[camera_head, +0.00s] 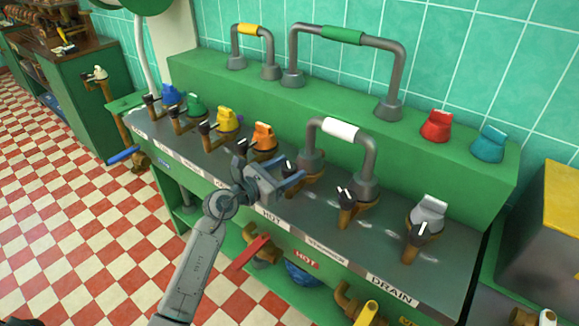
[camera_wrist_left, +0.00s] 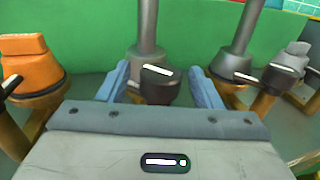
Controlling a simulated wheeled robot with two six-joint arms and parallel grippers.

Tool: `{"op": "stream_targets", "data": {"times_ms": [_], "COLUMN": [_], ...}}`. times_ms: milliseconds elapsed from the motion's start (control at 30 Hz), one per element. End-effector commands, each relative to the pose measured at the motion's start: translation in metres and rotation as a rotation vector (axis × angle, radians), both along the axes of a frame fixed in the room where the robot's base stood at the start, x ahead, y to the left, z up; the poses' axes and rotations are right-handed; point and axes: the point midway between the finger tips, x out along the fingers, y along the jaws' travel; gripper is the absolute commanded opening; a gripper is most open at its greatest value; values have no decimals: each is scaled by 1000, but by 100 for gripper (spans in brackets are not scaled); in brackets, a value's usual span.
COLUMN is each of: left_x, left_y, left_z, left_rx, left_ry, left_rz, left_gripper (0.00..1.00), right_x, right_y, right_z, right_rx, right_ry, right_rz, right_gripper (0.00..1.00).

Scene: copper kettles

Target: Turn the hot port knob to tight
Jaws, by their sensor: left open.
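The hot port knob (camera_head: 291,164) is a small black knob with a white mark, on a brass fitting behind the HOT label (camera_head: 271,220). It also shows in the left wrist view (camera_wrist_left: 158,88), where its white mark lies nearly crosswise, tilting down to the right. My left gripper (camera_head: 287,171) is open, with its blue fingers on either side of the knob. In the left wrist view the fingers (camera_wrist_left: 159,78) show gaps to the knob on both sides. The lower part of the fitting is hidden by the gripper body. My right gripper is not in view.
A white-gripped pipe handle (camera_head: 340,128) stands right behind the knob. An orange-capped port (camera_head: 263,138) is to its left. Further right are another port knob (camera_head: 346,193) and the grey-capped drain port (camera_head: 428,212). A green ledge rises behind; the air above the panel's front is free.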

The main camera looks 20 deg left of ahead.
Motion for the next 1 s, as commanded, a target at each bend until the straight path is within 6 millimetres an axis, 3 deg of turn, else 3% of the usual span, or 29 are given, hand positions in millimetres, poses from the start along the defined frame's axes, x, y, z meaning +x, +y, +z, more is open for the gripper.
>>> {"op": "stream_targets", "data": {"times_ms": [400, 633, 900, 1000], "left_x": [8, 8, 8, 8], "left_y": [-5, -5, -5, -5], "left_z": [0, 0, -1, -2], "left_rx": [0, 0, -1, -1], "left_ry": [0, 0, 0, -1], "left_rz": [0, 0, -10, -26], "left_gripper": [59, 14, 14, 14], "right_x": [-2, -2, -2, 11], "right_y": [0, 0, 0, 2], "right_z": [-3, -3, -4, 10], "right_rx": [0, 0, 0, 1], "right_ry": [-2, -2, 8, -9], "right_rz": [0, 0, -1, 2], "right_gripper": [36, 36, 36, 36]}}
